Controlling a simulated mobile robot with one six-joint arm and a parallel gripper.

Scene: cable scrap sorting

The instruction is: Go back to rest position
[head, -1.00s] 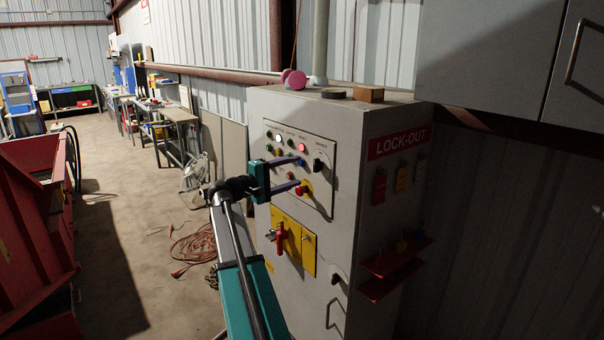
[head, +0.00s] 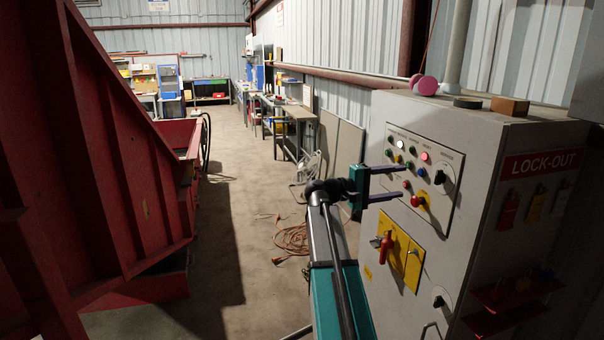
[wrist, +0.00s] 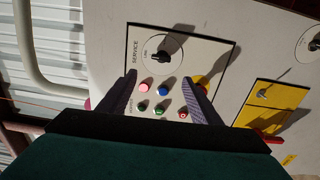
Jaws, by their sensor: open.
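My gripper (head: 396,183) is open and empty, its two dark fingers pointing at the control panel of the grey cabinet (head: 470,130). In the head view the fingers overlap the left part of the panel (head: 440,205); I cannot tell how large the gap to it is. In the wrist view my gripper (wrist: 160,95) shows its fingers spread on either side of a pink button (wrist: 145,87), a blue button (wrist: 163,90) and smaller buttons. A black rotary switch (wrist: 160,53) sits above them. A red knob (head: 418,201) is on the panel just right of the lower finger.
A red machine (head: 100,160) fills the left side. An orange cable (head: 290,240) lies on the floor beyond my arm. Workbenches (head: 295,115) line the back wall. A lock-out board (head: 540,163) is on the cabinet's side. The concrete floor (head: 225,200) between machine and cabinet is mostly clear.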

